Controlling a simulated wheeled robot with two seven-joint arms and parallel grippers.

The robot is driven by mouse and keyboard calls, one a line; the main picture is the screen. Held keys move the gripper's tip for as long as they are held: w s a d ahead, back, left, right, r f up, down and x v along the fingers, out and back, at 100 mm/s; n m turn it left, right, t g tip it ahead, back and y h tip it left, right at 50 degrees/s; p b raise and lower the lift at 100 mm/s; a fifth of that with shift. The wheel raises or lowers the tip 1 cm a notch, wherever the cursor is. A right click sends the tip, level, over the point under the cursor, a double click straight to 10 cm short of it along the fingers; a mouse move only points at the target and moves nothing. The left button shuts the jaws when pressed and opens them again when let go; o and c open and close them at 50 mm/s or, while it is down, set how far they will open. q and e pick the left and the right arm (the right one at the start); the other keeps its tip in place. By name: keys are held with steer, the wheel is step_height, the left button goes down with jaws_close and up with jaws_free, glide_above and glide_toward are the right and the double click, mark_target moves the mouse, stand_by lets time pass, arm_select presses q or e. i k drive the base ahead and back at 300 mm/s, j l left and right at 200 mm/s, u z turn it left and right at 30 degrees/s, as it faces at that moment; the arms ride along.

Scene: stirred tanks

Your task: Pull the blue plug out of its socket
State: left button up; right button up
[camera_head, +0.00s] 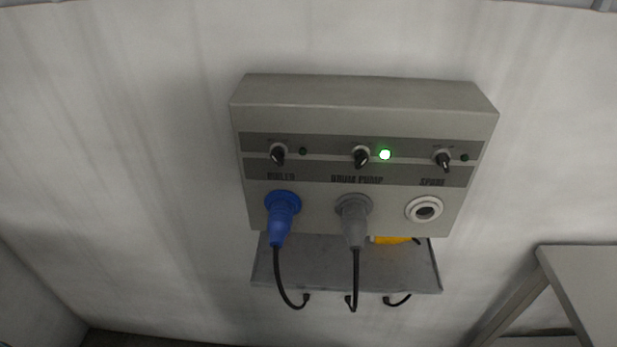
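The blue plug (281,219) sits in its blue socket at the left of a grey wall panel (370,100), under a label that seems to read "BOILER". A black cable hangs from the plug's lower end. The body of the socket is mostly hidden behind the plug. Neither of my grippers shows in the head view.
A grey plug (354,222) sits in the middle socket. The spare socket (424,209) at right is empty. Three knobs sit above; the middle lamp (385,154) glows green. A grey shelf (345,268) with a yellow object (391,240) is below. A grey table (590,285) stands right.

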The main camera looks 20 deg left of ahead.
mark_target(280, 220)
steer(key=i+j+z, duration=0.15)
steer(key=j+z, duration=0.2)
steer(key=j, duration=0.3)
steer(key=j+z, duration=0.35)
steer(key=j, duration=0.35)
steer(key=j+z, duration=0.35)
steer(key=j, duration=0.35)
steer(key=k+j+z, duration=0.45)
steer(key=j, duration=0.25)
steer(key=k+j+z, duration=0.45)
steer(key=k+j, duration=0.1)
steer(key=j, duration=0.05)
